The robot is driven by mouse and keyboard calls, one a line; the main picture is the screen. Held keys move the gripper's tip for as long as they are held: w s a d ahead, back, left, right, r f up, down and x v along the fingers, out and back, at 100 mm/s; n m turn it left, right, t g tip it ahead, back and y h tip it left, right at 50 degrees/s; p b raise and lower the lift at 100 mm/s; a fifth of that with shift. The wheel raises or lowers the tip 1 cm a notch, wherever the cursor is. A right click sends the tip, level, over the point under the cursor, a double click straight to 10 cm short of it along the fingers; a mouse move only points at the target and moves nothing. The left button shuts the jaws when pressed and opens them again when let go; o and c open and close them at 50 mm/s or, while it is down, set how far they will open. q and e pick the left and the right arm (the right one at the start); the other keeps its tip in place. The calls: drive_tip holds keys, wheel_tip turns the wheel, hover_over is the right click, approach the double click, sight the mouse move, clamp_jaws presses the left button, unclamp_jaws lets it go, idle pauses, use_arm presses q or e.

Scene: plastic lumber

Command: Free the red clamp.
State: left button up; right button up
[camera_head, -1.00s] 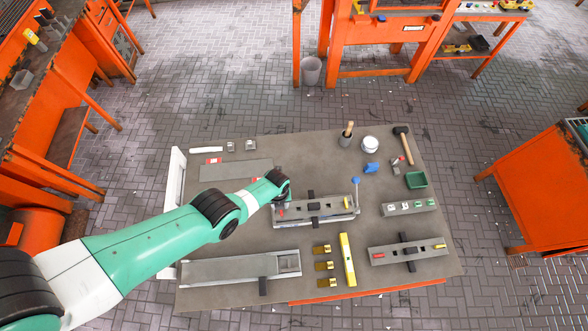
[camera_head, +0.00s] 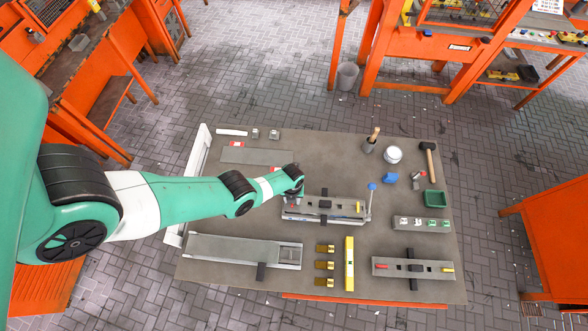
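My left gripper (camera_head: 297,194) is at the left end of the long grey fixture (camera_head: 340,216) near the middle of the table. The end of my arm hides its fingers and that end of the fixture, so I cannot see whether it is open or shut. A red clamp there is not clearly visible. The fixture has a black crosspiece (camera_head: 325,205) and a yellow piece (camera_head: 358,207) toward its right. A similar grey block (camera_head: 435,267) at the lower right carries a red piece (camera_head: 381,267) at its left end. My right gripper is not in view.
A long grey channel (camera_head: 230,251) lies at the lower left. Several brass pieces (camera_head: 325,265) and a yellow level (camera_head: 349,264) lie in front of the fixture. A blue-knobbed lever (camera_head: 371,188) stands at its right end. A white pot (camera_head: 392,155) and hammer (camera_head: 431,165) are farther back.

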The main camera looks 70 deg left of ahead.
use_arm(q)
clamp_jaws()
